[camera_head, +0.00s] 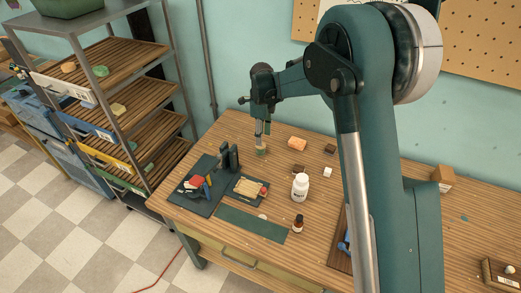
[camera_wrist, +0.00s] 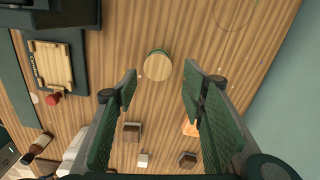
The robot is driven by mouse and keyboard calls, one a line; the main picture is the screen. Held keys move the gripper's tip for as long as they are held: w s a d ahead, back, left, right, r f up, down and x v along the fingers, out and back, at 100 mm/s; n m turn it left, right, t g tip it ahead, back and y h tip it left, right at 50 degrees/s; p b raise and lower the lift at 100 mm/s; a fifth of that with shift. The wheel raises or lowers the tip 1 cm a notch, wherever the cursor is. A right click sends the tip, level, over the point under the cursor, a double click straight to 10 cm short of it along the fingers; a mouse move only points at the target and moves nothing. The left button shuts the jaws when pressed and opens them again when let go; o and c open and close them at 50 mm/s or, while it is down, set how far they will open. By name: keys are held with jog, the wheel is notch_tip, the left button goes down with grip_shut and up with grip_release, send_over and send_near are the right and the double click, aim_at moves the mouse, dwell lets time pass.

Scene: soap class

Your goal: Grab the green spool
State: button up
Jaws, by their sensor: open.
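The green spool (camera_wrist: 158,66) shows in the wrist view as a round, pale wooden top with a green rim, on the wood table. My gripper (camera_wrist: 160,74) is open, with one green-padded finger on each side of the spool in the picture. The spool lies near the fingertips, with visible gaps on both sides; I cannot tell the height gap. In the head view my gripper (camera_head: 263,137) points down over the table, and a small green and tan piece, likely the spool (camera_head: 262,152), shows right below it. Nothing is held.
A white bottle (camera_head: 300,188), a dropper bottle (camera_head: 298,225), an orange block (camera_head: 297,143), a brown block (camera_head: 330,149) and a white cube (camera_head: 327,172) stand nearby. A tray with a pale slab (camera_head: 250,188) and a dark upright stand (camera_head: 229,158) are to the left.

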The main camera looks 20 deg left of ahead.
aim_at(261, 148)
jog(key=shift+f, duration=1.3)
jog(key=shift+s+a+f+b, duration=0.15)
jog(key=shift+f+b, duration=0.25)
jog(key=shift+f, duration=2.25)
jog(key=c, duration=0.8)
